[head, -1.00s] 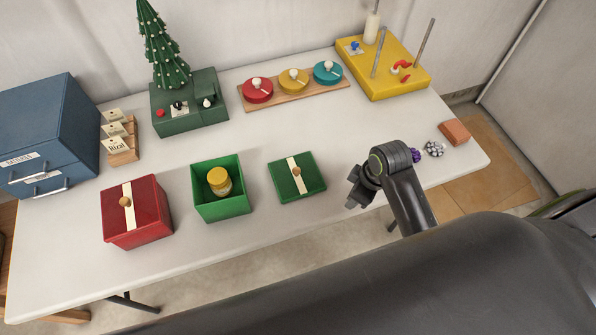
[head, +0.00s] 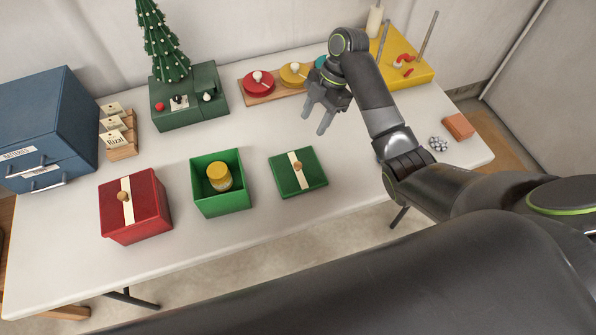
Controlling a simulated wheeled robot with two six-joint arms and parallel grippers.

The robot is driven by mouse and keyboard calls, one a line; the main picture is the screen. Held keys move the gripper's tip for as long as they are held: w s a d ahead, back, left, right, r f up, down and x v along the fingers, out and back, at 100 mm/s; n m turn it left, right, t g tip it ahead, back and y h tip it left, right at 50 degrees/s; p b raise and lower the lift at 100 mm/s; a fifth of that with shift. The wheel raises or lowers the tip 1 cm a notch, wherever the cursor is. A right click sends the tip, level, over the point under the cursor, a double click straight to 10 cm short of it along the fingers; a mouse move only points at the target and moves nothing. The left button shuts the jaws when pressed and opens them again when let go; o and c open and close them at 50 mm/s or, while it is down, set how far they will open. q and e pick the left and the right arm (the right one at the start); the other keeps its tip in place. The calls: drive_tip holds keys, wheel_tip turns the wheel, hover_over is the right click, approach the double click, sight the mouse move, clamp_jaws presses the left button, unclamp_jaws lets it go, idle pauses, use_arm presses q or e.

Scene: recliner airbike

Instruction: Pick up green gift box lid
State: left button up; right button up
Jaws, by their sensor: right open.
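The green gift box lid (head: 311,181) lies flat on the white table, right of the green box. It has a cream stripe and a round wooden knob (head: 298,166). The open green gift box (head: 222,199) holds a jar with a yellow lid (head: 219,177). My right gripper (head: 312,127) is open and empty, raised above the table behind the lid in the picture, apart from it, with its fingers pointing down. My left gripper is not in view.
A closed red gift box (head: 149,207) stands left of the green box. Behind are a tree on a green base (head: 190,108), a wooden tray with coloured discs (head: 258,98) and a yellow board (head: 412,72). The table (head: 250,135) is clear around the lid.

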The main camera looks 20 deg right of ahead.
drive_tip(key=b, duration=0.4)
approach(298, 164)
drive_tip(key=p+x, duration=0.1)
drive_tip(key=x, duration=0.7)
drive_tip(key=shift+r, duration=0.1)
drive_tip(key=shift+a+f, duration=0.15)
drive_tip(key=shift+f, duration=0.2)
clamp_jaws()
